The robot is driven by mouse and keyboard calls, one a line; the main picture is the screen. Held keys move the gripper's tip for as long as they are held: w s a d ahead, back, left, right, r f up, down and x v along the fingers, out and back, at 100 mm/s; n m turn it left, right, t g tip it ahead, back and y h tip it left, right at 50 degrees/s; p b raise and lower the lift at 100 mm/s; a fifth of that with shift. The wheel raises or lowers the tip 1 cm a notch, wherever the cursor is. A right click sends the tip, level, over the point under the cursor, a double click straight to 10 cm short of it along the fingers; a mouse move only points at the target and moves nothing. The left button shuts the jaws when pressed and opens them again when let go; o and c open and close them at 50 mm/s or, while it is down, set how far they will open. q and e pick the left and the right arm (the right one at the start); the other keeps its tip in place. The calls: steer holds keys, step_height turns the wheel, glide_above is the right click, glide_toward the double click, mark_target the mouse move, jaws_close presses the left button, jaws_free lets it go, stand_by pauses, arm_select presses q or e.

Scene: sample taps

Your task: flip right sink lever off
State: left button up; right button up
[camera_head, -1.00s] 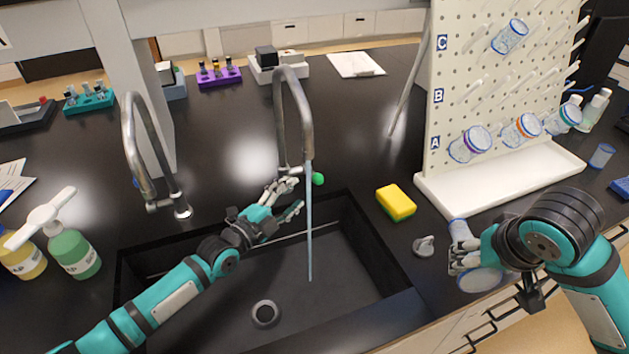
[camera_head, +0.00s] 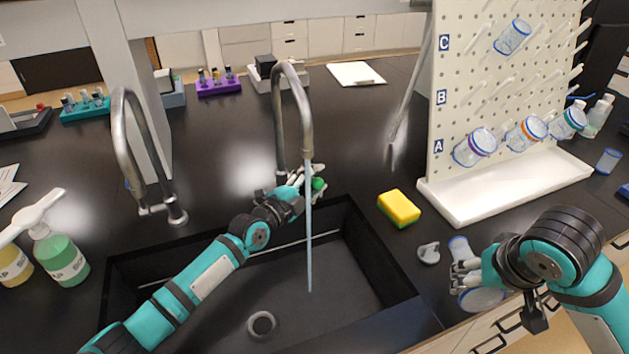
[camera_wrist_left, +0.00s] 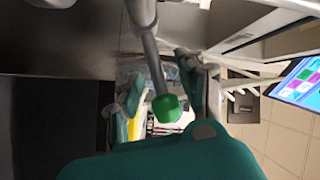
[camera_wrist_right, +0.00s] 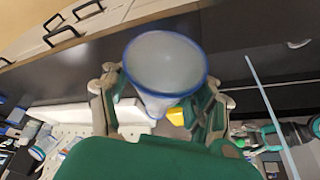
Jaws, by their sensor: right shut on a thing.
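The right tap (camera_head: 292,105) has a grey spout, and a pale blue stream of water (camera_head: 309,240) runs from it into the black sink (camera_head: 375,250). Its lever ends in a green knob (camera_head: 318,184). My left gripper (camera_head: 303,178) is at this lever, behind the stream. In the left wrist view the green knob (camera_wrist_left: 166,108) lies between its two spread fingers (camera_wrist_left: 163,95); contact cannot be told. My right gripper (camera_head: 464,276) is shut on a clear container (camera_head: 482,299) beside the counter's front edge. Its blue-rimmed mouth shows in the right wrist view (camera_wrist_right: 163,62).
A second tap (camera_head: 135,150) stands left, with no water running. A yellow sponge (camera_head: 399,208) and a small grey fitting (camera_head: 428,253) lie right of the sink. A pegboard rack (camera_head: 500,190) stands at right. Soap bottles (camera_head: 60,257) stand at left.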

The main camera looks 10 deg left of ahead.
arm_select(q)
jaws_close()
steer(key=shift+f, duration=0.1)
arm_select(e)
steer(key=shift+r, duration=0.1)
